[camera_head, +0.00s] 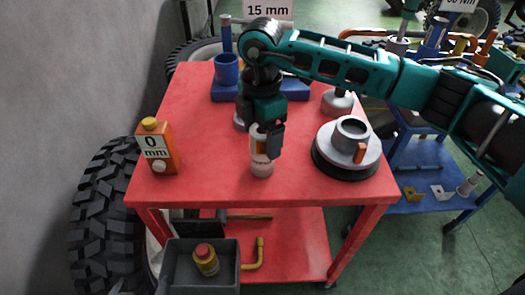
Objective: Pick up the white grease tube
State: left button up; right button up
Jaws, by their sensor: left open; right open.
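A white grease tube (261,166) stands upright near the front middle of the red table (215,185). My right gripper (264,143) comes down over it from above, its arm reaching in from the right. The fingers are open and sit at the upper part of the tube, hiding its top. I cannot tell whether a finger touches it. My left gripper is not in view.
A grey round part with an orange block (345,150) is at right. A blue holder (227,75) and grey flanged part (338,101) are behind. A grey bin (200,275) sits below.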

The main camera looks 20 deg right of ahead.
jog(key=shift+f, duration=0.1)
grip_shut()
dwell(0.8)
